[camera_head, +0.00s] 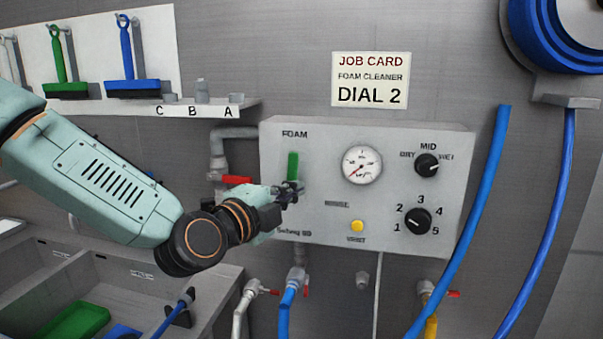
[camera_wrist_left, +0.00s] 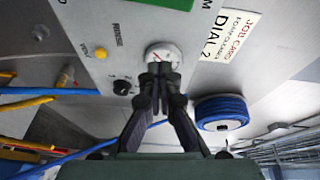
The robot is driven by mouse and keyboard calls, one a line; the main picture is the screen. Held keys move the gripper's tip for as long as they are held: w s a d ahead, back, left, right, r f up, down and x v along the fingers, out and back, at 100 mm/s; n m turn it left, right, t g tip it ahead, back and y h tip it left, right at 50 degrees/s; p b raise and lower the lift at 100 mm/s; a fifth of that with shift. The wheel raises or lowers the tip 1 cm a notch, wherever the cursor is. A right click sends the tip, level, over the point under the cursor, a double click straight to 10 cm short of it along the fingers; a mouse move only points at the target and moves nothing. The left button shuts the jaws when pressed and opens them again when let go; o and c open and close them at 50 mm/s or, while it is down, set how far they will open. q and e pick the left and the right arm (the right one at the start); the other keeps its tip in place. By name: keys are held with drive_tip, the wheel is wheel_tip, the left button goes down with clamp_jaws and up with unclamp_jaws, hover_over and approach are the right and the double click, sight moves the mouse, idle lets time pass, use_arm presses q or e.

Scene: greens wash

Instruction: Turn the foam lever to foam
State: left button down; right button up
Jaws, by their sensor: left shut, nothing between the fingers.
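The green foam lever (camera_head: 293,165) is on the left part of the grey control panel (camera_head: 320,232). It stands upright, with its top below the FOAM label; the RINSE label is lower and to the right. My left gripper (camera_head: 291,192) is shut and empty at the lever's lower end. I cannot tell whether it touches the lever. In the left wrist view the shut fingertips (camera_wrist_left: 157,70) overlap the gauge, and a green piece that looks like the lever (camera_wrist_left: 165,3) shows at the top edge. My right gripper is not in view.
The panel also has a pressure gauge (camera_head: 362,165), a yellow button (camera_head: 357,226), a DRY/MID/WET knob (camera_head: 427,165) and a numbered dial (camera_head: 418,221). A red-handled valve (camera_head: 237,180) sits left of the panel. Blue hoses (camera_head: 470,220) hang at the right. A sink is at lower left.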

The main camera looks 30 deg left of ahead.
sight(294, 173)
use_arm(q)
drive_tip(key=shift+w+m, duration=1.2)
drive_tip(key=shift+w, duration=3.8)
drive_tip(key=a+p, duration=0.1)
drive_tip(key=s+a+p, duration=0.1)
drive_tip(key=a, duration=0.1)
drive_tip(key=shift+s+a, duration=0.1)
drive_tip(key=shift+a, duration=0.1)
drive_tip(key=shift+a, duration=0.1)
